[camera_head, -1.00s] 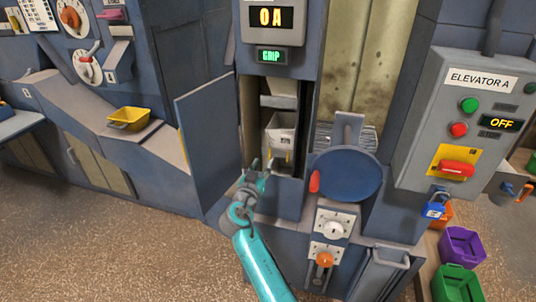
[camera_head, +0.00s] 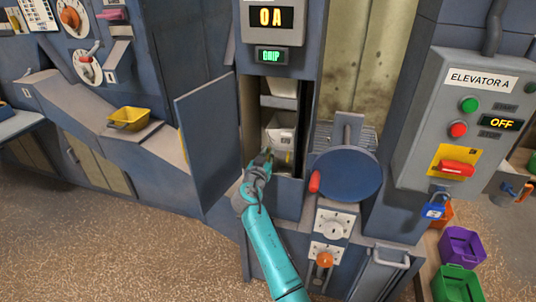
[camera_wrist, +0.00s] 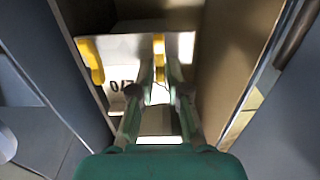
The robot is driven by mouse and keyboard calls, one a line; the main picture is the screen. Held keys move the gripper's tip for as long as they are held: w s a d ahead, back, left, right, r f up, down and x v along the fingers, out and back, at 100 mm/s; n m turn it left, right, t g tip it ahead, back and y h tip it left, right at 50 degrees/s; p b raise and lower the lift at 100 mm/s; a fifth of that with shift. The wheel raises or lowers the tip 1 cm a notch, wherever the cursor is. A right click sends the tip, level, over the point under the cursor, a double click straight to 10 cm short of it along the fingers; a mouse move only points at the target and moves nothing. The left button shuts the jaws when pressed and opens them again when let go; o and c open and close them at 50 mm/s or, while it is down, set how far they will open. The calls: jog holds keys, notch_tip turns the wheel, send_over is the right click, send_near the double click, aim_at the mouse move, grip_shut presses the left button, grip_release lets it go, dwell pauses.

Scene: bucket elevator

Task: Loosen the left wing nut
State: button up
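A pale bucket (camera_head: 281,136) sits inside the open elevator shaft; it also shows in the wrist view (camera_wrist: 118,48), with a partly hidden "0/" marking. Two yellow fittings, apparently wing nuts, show on its front in the wrist view: a left one (camera_wrist: 92,60) and one farther right (camera_wrist: 158,45). My gripper (camera_head: 265,157) is at the shaft opening, low in front of the bucket. In the wrist view, the fingers of my gripper (camera_wrist: 160,66) are apart, with a narrow gap at the tips. They line up with the right fitting, not the left one. Contact cannot be told.
The open blue door (camera_head: 205,145) stands left of the shaft and the round blue cover (camera_head: 347,174) with a red handle stands right. The shaft's side walls leave little room beside my gripper. The elevator panel (camera_head: 462,110) reads OFF and carries a blue padlock (camera_head: 435,210).

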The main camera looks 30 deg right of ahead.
jog(key=shift+n, duration=0.4)
grip_shut()
jog(key=shift+w+a+f+n, duration=0.15)
jog(key=shift+w+f+n, duration=0.05)
jog(key=shift+n, duration=2.6)
jog(key=shift+w+a+f+n, duration=0.15)
jog(key=shift+a+f+n, duration=0.05)
jog(key=shift+n, duration=2.6)
jog(key=shift+w+a+f+n, duration=0.15)
jog(key=shift+w+f+n, duration=0.05)
jog(key=shift+n, duration=2.6)
jog(key=o, duration=0.6)
grip_release()
jog(key=v, duration=1.2)
